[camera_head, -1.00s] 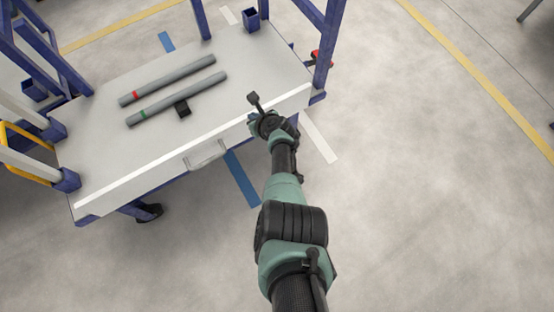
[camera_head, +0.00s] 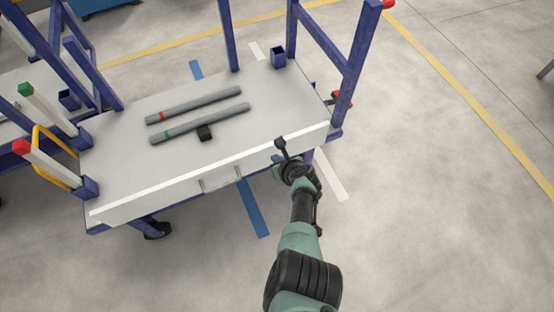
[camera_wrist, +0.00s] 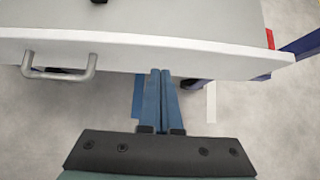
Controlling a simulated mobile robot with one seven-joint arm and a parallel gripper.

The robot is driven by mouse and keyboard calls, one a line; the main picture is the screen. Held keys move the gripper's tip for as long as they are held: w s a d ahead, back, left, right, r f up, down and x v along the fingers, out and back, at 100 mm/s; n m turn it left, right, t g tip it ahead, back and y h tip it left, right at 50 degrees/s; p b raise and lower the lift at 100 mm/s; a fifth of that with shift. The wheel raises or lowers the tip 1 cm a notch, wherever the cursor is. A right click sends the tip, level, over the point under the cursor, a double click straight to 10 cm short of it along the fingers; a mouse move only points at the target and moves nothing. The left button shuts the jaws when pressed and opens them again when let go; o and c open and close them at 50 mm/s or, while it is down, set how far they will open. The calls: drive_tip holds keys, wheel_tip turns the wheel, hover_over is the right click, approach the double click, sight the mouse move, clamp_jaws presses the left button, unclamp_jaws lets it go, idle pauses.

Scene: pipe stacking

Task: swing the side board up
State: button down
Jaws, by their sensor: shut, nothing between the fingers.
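The handle shows faintly in the head view (camera_head: 220,182). I cannot tell the board's exact tilt. My gripper (camera_head: 277,170) is near the board's right part, on its outer side. In the wrist view my blue fingers (camera_wrist: 159,73) are shut and empty, right of the handle, with their tips by the board's lower edge. Contact is unclear.
Blue posts (camera_head: 359,65) rise at the right end and back. Open floor (camera_head: 430,210) lies to the right.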

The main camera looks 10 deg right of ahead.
wheel_tip(320, 180, up, 10)
drive_tip(key=s+p, duration=0.2)
drive_tip(key=p, duration=0.6)
drive_tip(key=shift+d+f+p, duration=0.2)
drive_tip(key=shift+d+p, duration=0.05)
drive_tip(key=shift+p, duration=0.1)
